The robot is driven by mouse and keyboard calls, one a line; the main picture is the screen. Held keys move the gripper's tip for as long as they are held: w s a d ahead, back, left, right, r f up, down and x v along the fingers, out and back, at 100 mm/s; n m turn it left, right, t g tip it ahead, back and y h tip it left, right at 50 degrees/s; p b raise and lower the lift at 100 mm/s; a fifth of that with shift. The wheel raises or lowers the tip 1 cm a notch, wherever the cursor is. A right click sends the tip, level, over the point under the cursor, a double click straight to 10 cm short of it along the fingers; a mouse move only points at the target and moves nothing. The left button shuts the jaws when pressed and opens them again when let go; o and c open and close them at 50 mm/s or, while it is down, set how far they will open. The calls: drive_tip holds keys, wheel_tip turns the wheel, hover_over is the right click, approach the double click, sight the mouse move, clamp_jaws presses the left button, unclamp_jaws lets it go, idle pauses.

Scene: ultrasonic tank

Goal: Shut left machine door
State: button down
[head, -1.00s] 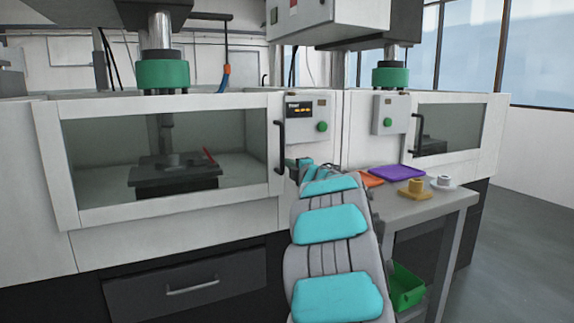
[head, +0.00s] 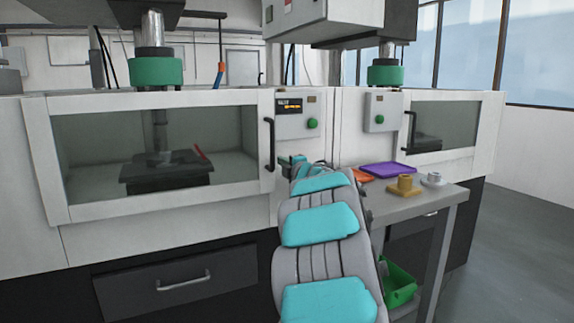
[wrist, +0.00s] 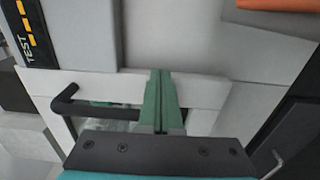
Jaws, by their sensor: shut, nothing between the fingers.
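The left machine door (head: 38,160) is a white frame with a large window, with a black bar handle (head: 268,145) at its right side. It stands across the machine front; I cannot tell whether a narrow gap is left. My gripper (head: 290,163) is just right of the handle, below the control panel, and partly hidden by my arm. In the wrist view my green fingers (wrist: 160,90) are shut together and empty, over or against the white door frame (wrist: 100,87). The handle (wrist: 95,110) lies left of them. Contact is unclear.
A grey side table (head: 420,200) right of my arm holds a purple tray (head: 388,170), an orange tray (head: 363,176) and small yellow and white parts. A green bin (head: 400,287) is below. The right machine door (head: 443,128) is behind it. Floor at far right is clear.

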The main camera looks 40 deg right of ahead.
drive_tip(key=s+d, duration=0.1)
drive_tip(key=s, duration=0.2)
drive_tip(key=s+d, duration=0.2)
drive_tip(key=s, duration=0.1)
drive_tip(key=s+d, duration=0.2)
drive_tip(key=s, duration=0.1)
